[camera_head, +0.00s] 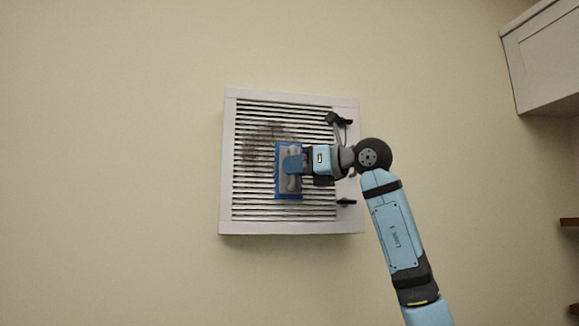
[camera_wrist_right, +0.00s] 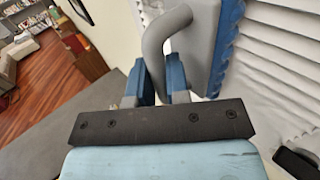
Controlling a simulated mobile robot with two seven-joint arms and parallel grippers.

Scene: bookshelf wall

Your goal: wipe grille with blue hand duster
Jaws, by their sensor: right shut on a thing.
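The white grille (camera_head: 228,170) is mounted on the cream wall, with dark horizontal slats and a dark smudge of dirt (camera_head: 258,140) at its upper middle. My right gripper (camera_head: 295,162) is in front of the grille and shut on the grey handle of the blue hand duster (camera_head: 289,194). The duster is upright over the middle of the slats, just right of and below the smudge. In the right wrist view the gripper's fingers (camera_wrist_right: 163,85) close around the grey handle, and the duster's blue pad (camera_wrist_right: 222,45) faces the white slats (camera_wrist_right: 280,50). I cannot tell whether it touches them. My left gripper is not in view.
Two dark latches, an upper one (camera_head: 338,119) and a lower one (camera_head: 346,202), sit on the grille's right side. A white cabinet (camera_head: 545,58) hangs at the upper right. A brown shelf edge (camera_head: 570,222) shows at the far right. The wall left of the grille is bare.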

